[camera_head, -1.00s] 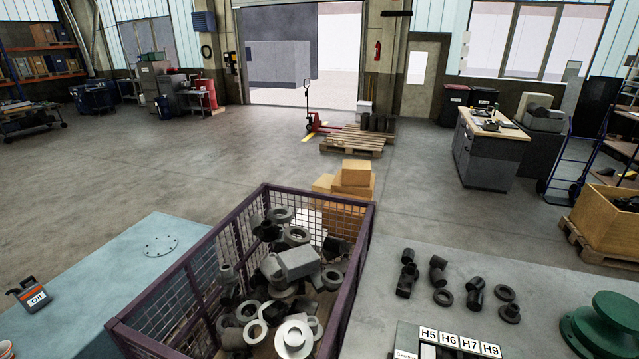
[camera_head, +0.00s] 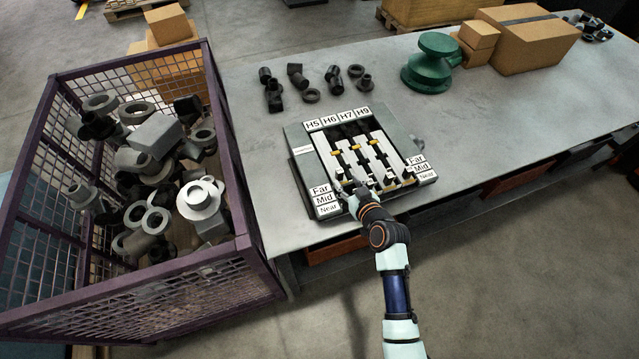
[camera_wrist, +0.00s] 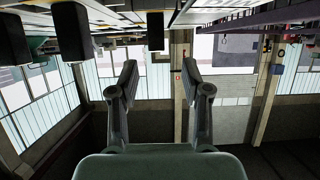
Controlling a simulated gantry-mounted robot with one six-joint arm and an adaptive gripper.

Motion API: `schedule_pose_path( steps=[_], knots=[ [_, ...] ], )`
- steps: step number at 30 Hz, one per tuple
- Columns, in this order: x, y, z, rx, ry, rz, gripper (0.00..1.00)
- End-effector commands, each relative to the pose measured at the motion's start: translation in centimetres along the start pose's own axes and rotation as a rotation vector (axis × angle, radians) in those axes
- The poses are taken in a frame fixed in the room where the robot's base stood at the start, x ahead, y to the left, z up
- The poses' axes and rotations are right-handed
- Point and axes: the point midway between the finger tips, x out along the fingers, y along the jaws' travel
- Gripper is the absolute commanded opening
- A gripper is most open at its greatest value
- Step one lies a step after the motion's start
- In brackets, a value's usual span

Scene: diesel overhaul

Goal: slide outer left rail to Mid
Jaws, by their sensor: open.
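The rail fixture (camera_head: 297,143) lies on the grey bench, with labels H5, H6, H7 and H9 along its far edge. Far, Mid and Near labels (camera_head: 323,198) stand at both near corners. Several pale rails (camera_head: 352,160) run lengthwise inside it, with yellow marks and dark blocks. The outer left rail's near end is partly hidden by my gripper (camera_head: 350,187), so its exact position is unclear. My gripper is over the near left part of the fixture, beside the Far and Mid labels. In the wrist view its fingers (camera_wrist: 160,85) are apart with nothing between them.
Dark blocks (camera_wrist: 70,38) show at the upper left of the wrist view, apart from the fingers. A purple mesh crate (camera_head: 225,150) full of metal parts stands left of the bench. Loose dark fittings (camera_head: 311,95) and a green part (camera_head: 432,65) lie beyond the fixture.

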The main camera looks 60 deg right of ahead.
Motion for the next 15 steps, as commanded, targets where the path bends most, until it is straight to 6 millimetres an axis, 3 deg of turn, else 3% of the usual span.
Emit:
schedule_pose_path(
  steps=[5,15],
  knots=[
    [0.5,0.3,0.0,0.003,0.002,0.005,0.48],
    [6.4,0.3,0.1,0.002,0.000,0.004,0.48]
  ],
)
